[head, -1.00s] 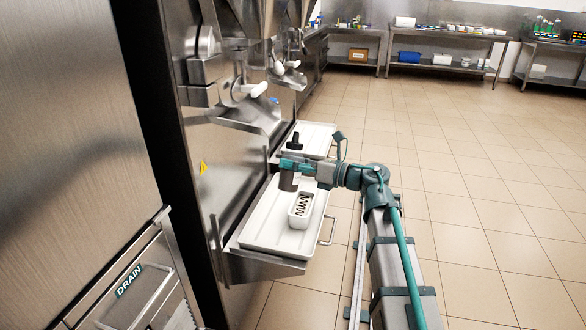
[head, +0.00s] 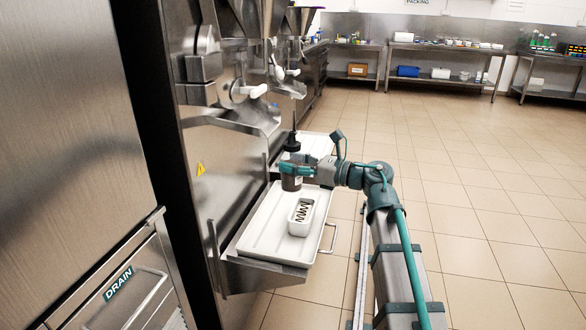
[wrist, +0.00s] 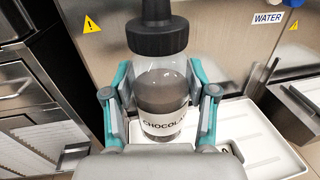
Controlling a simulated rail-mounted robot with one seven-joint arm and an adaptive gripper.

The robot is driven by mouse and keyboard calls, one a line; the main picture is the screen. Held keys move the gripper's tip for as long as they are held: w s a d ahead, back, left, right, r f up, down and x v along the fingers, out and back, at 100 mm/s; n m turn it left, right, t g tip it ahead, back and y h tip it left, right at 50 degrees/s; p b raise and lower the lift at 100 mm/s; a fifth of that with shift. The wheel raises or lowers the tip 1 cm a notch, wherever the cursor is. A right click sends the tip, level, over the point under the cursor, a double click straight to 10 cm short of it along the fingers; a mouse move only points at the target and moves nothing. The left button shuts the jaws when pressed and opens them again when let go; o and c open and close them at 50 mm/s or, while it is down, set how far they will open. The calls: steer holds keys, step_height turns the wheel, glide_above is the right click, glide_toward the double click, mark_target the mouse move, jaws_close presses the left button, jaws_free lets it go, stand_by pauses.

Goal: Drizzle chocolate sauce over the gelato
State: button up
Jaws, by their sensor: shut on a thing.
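A clear bottle of brown sauce (wrist: 162,92), labelled "CHOCOLA…", stands upright between my fingers in the wrist view, with its black cap (wrist: 157,38) on top. My gripper (head: 293,170) is shut around its sides and holds it above the tray in the head view, where the bottle (head: 291,184) shows below the fingers. A small white rectangular tub (head: 291,216) sits on the white tray (head: 262,235), nearer the camera than the bottle. Dark zigzag lines of sauce cross the pale gelato (head: 302,214) in it.
The tray rests on a steel shelf with a side handle (head: 328,240), under the freezer's spout (head: 232,118). A second white tray (head: 318,143) lies behind. A steel cabinet marked "DRAIN" (head: 119,284) stands at left. The tiled floor at right is clear.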

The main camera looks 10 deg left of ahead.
steer(key=shift+r, duration=0.15)
steer(key=shift+s, duration=0.1)
steer(key=s+d+p, duration=0.3)
steer(key=s+d, duration=0.2)
steer(key=s, duration=0.9)
stand_by(0.8)
